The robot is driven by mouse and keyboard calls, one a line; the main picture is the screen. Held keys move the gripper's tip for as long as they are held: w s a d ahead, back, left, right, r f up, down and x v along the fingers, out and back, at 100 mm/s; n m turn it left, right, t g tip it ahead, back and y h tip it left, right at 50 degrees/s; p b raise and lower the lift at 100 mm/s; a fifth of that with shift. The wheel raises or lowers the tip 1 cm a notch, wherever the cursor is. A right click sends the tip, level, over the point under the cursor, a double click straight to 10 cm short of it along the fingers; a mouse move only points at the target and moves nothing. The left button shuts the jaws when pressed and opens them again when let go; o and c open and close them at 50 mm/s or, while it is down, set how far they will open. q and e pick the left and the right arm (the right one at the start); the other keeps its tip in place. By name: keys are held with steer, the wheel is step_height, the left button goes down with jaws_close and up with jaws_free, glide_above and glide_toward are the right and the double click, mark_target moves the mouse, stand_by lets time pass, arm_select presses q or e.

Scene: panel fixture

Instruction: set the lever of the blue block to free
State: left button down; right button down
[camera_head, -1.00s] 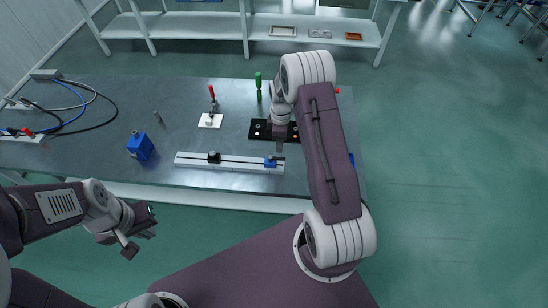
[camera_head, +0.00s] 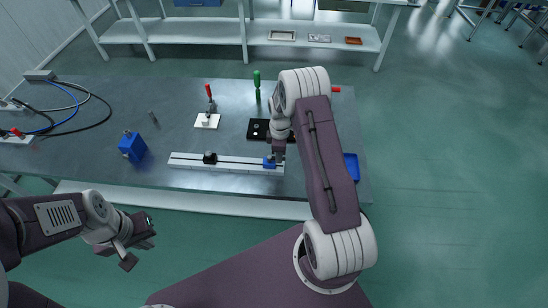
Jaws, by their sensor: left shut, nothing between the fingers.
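A small blue block (camera_head: 269,163) sits on the right end of a long white rail (camera_head: 232,166) near the table's front edge. Its lever is too small and too covered to make out. A black block (camera_head: 209,158) sits further left on the same rail. My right gripper (camera_head: 278,155) is right at the blue block, pointing down; its fingers are too small and hidden to tell open from shut, and I cannot tell whether it touches. My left gripper (camera_head: 137,247) is shut and empty, off the table's front edge at the lower left.
A larger blue box (camera_head: 132,146) stands left of the rail. Behind are a white plate with a red-handled clamp (camera_head: 207,120), a green-handled tool (camera_head: 257,86) and a black panel (camera_head: 257,129). A blue tray (camera_head: 351,167) lies right. Cables (camera_head: 84,105) lie at the far left.

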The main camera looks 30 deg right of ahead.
stand_by(0.3)
steer(key=n, duration=0.2)
steer(key=w+n, duration=0.1)
steer(key=shift+d+n, duration=0.25)
steer(key=shift+n, duration=0.05)
steer(key=shift+w+n, duration=0.2)
steer(key=shift+n, duration=0.2)
steer(key=shift+w+n, duration=0.2)
steer(key=shift+n, duration=0.45)
steer(key=shift+w+n, duration=0.2)
steer(key=shift+n, duration=0.45)
steer(key=n, duration=0.1)
steer(key=w+n, duration=0.1)
steer(key=shift+n+b, duration=0.3)
steer(key=shift+b, duration=0.1)
steer(key=shift+n, duration=0.4)
